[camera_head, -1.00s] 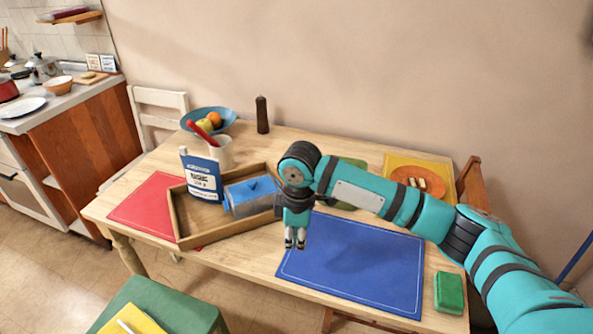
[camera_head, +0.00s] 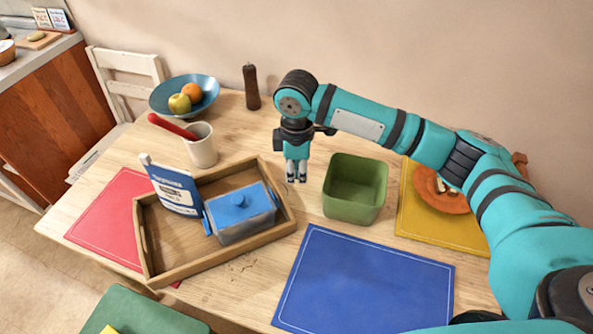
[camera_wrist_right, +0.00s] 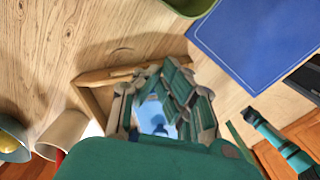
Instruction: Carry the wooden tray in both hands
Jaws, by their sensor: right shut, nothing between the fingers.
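The wooden tray (camera_head: 222,261) rests on the table, partly over the red mat, at left centre in the head view. It holds a blue-and-white carton (camera_head: 173,188) and a grey box with a blue lid (camera_head: 240,214). My right gripper (camera_head: 296,179) points down, shut and empty, just right of the tray's right wall in the picture and apart from it as far as I can tell. In the right wrist view a tray edge (camera_wrist_right: 110,75) shows behind the fingers (camera_wrist_right: 172,100), which hide much of the tray. My left gripper is not in view.
A green bin (camera_head: 355,190) stands right of my right gripper. A white cup (camera_head: 201,146) with a red-handled utensil, a fruit bowl (camera_head: 205,90) and a dark mill (camera_head: 251,87) stand behind the tray. The blue mat (camera_head: 365,280) is bare. A green stool (camera_head: 140,315) is in front.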

